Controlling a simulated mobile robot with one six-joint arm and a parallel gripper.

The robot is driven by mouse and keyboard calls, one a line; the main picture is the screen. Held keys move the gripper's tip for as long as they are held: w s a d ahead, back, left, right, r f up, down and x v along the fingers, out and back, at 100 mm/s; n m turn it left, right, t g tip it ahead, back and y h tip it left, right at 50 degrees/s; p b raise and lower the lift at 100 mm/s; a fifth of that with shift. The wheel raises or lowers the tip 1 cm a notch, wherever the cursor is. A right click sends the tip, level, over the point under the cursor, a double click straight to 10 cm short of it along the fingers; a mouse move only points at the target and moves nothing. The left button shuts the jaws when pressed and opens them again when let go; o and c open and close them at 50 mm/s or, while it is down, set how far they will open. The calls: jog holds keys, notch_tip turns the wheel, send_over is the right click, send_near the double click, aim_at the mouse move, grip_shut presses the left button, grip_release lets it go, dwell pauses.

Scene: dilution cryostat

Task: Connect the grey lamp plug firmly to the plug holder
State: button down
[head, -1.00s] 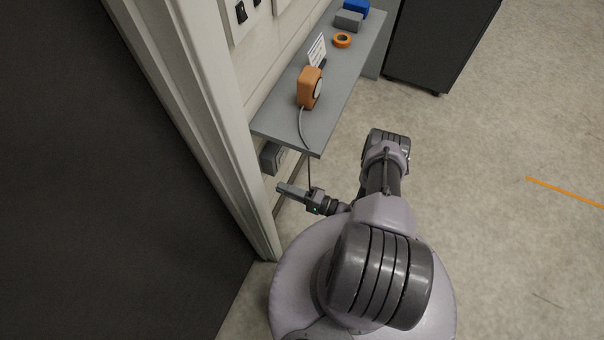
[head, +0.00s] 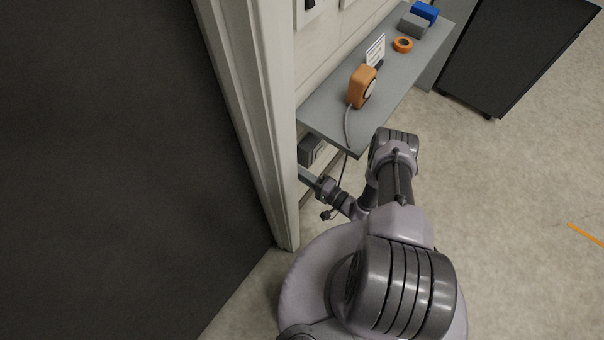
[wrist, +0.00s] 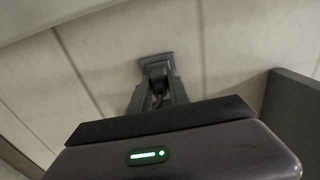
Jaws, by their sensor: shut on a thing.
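My gripper (head: 308,177) is shut on the grey lamp plug, below the shelf and close to the wall; the door frame's edge partly hides its tips. In the wrist view my fingers (wrist: 157,92) close around the dark plug end (wrist: 157,76), with cable between them. A grey block shows just beyond the fingertips against the wall; I cannot tell whether it is plug or holder. A grey box (head: 311,150), seemingly the plug holder, sits under the shelf just above my gripper. The lamp's grey cable (head: 347,128) hangs over the shelf edge towards my gripper. I cannot tell whether plug and holder touch.
The grey shelf (head: 327,118) carries the orange lamp (head: 357,92), a white card (head: 375,48), an orange ring (head: 403,45), and grey (head: 413,26) and blue (head: 425,12) boxes. The door frame (head: 262,130) stands close left. Open floor (head: 500,190) lies right.

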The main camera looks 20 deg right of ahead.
jog(key=shift+w+a, duration=0.15)
jog(key=shift+w+a, duration=0.15)
jog(key=shift+w, duration=0.1)
dwell(0.4)
jog(key=c, duration=1.1)
grip_release()
jog(key=shift+c, duration=0.2)
jog(key=p+v, duration=0.1)
jog(key=v, duration=0.7)
jog(key=shift+s, duration=0.2)
